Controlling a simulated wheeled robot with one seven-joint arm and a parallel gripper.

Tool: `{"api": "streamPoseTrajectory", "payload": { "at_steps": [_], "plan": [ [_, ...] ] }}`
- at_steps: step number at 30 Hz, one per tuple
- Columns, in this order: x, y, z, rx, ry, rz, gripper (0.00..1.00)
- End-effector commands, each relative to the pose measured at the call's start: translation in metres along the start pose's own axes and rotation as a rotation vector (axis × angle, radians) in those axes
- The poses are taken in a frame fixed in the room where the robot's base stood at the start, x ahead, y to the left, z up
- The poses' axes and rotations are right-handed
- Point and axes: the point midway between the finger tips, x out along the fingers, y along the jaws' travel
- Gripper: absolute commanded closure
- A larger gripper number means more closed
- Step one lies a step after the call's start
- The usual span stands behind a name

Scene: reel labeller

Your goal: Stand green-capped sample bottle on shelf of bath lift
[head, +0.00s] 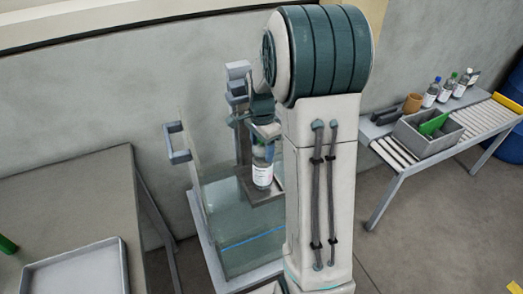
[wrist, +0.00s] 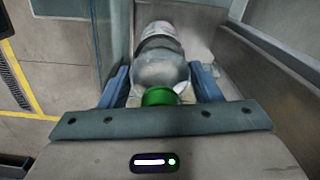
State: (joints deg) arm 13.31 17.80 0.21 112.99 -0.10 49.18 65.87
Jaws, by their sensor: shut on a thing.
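The green-capped sample bottle (head: 263,174) is clear with a white label and hangs upright below my gripper (head: 263,135) in the head view. In the wrist view the bottle (wrist: 160,68) points away from me, with its green cap (wrist: 159,97) close to the palm. The blue fingers of my gripper (wrist: 160,82) are shut on the bottle's upper part. The lift's dark shelf (head: 268,197) lies under the bottle. I cannot tell whether the base touches it. The bath lift's upright (head: 242,140) is partly hidden by my arm.
The glass bath (head: 235,245) holds liquid below the shelf; its walls and a grey bracket (head: 176,142) stand close by. A table with a tray (head: 75,270) is at left. At right, a roller bench carries several bottles (head: 431,95) and a grey bin (head: 428,142).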

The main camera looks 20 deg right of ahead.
Motion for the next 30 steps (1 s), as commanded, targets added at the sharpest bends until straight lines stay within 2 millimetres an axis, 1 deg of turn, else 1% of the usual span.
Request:
{"api": "streamPoseTrajectory", "payload": {
  "at_steps": [3, 5, 13, 17, 18, 19, 20, 27, 30],
  "plan": [
    [0.015, 0.000, 0.000, 0.001, -0.001, 0.002, 1.00],
    [0.019, 0.000, 0.000, 0.001, -0.001, 0.001, 1.00],
    [0.021, 0.000, 0.000, 0.001, 0.000, -0.001, 1.00],
    [0.026, 0.000, 0.000, 0.000, 0.001, -0.001, 1.00],
    [0.025, 0.000, 0.000, 0.000, 0.000, 0.000, 0.34],
    [0.025, 0.000, 0.000, 0.000, 0.000, 0.000, 0.26],
    [0.025, 0.000, 0.000, 0.000, 0.000, 0.000, 0.21],
    [0.024, 0.000, 0.000, 0.001, 0.000, 0.000, 0.21],
    [0.021, 0.000, 0.000, 0.001, 0.000, 0.000, 0.21]
  ]
}}
